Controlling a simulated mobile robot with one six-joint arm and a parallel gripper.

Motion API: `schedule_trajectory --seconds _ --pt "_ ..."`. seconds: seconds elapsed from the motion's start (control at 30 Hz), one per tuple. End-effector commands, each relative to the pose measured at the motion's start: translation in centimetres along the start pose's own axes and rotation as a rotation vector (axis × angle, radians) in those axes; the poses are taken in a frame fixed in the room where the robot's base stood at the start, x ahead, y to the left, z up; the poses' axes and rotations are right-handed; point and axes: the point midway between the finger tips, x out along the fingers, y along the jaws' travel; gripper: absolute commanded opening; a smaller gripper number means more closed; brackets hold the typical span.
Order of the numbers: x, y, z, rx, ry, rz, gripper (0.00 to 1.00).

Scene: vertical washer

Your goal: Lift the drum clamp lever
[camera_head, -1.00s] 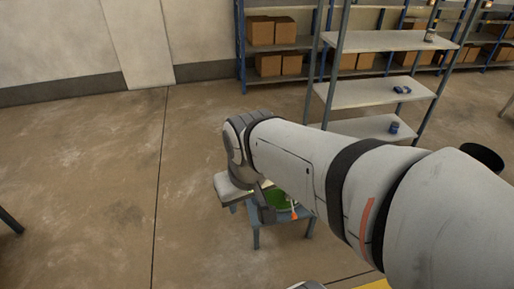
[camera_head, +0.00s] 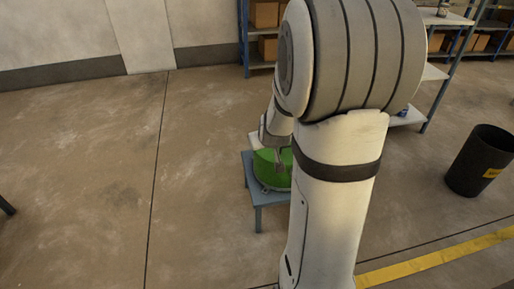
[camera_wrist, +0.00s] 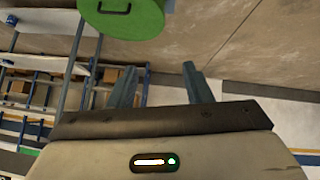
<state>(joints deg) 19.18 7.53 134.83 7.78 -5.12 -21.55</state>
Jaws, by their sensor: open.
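The green drum (camera_head: 268,174) sits on a small blue-grey stand (camera_head: 256,198) in the head view, partly hidden behind my arm. In the wrist view the green drum (camera_wrist: 125,22) shows at the top edge, cut off by the frame, with a dark wire handle on its round face. I cannot make out the clamp lever in either current view. My gripper (camera_wrist: 158,68) is open and empty, its two fingers apart and short of the drum in the wrist view. In the head view my gripper (camera_head: 279,163) is small, in front of the drum.
Shelving with cardboard boxes (camera_head: 264,14) stands at the back. A black bin (camera_head: 478,160) stands at the right, beyond a yellow floor line (camera_head: 440,257). The floor left of the stand is clear.

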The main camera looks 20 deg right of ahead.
Motion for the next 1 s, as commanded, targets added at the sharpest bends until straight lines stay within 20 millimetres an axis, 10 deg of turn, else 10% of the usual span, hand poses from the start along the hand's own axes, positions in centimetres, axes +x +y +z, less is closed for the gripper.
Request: schedule_trajectory --seconds 0.03,0.2,0.5,0.73,1.0 --pt "4.9 -0.3 2.1 -0.025 0.047 -0.045 0.45" --pt "15.2 3.1 5.5 -0.022 0.223 0.007 0.45" --pt "29.4 8.0 16.5 0.017 0.537 0.082 0.45" --pt "34.1 10.1 24.4 0.066 0.733 0.141 0.45" --pt "35.0 10.8 26.5 0.084 0.810 0.167 0.45"
